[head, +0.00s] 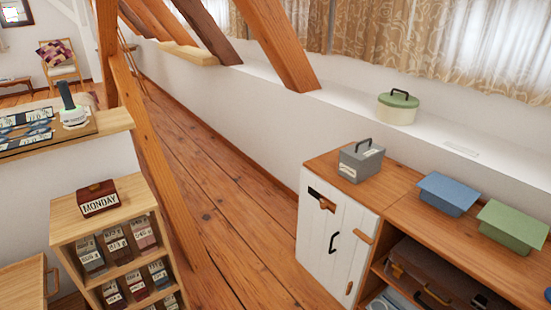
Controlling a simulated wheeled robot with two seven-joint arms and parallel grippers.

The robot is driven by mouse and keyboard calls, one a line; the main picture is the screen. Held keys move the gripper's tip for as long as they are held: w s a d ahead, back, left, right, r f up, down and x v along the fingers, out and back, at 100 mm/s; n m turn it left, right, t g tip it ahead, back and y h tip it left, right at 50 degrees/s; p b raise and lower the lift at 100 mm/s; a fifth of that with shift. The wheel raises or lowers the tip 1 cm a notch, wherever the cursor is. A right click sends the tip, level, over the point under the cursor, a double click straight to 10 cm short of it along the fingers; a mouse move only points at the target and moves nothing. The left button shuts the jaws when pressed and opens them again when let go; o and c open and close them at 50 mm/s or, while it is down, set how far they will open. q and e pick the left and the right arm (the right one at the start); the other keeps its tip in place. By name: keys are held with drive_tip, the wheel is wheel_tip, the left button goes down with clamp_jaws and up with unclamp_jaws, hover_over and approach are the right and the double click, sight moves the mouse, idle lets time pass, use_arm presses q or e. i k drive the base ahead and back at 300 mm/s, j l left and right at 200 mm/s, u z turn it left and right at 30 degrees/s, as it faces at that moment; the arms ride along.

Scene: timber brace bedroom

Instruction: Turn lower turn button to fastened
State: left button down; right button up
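A white plank door (318,245) with a black pull handle (334,241) closes the left part of the wooden cabinet at right. A wooden turn button (362,238) at the door's right edge lies roughly crosswise, reaching toward the cabinet frame. Below it, a smaller-looking wooden turn button (349,287) stands roughly upright near the same edge, close to the bottom of the picture. A dark slot with a wooden piece (327,204) is at the door's top. Neither of my grippers is in view.
A grey lidded box (361,160) stands on the cabinet top (405,180), with blue (448,194) and green (513,227) boxes farther right. A suitcase (432,273) fills the open shelf. A block shelf (100,205) stands left. Floorboards (215,220) between are clear; a timber brace (150,150) slants down.

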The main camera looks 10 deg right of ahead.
sight(349, 288)
drive_tip(key=i+l+z, duration=0.1)
drive_tip(key=z, duration=0.3)
drive_tip(key=i+z, duration=0.25)
drive_tip(key=z, duration=0.15)
drive_tip(key=i+z, duration=0.2)
drive_tip(key=z, duration=0.2)
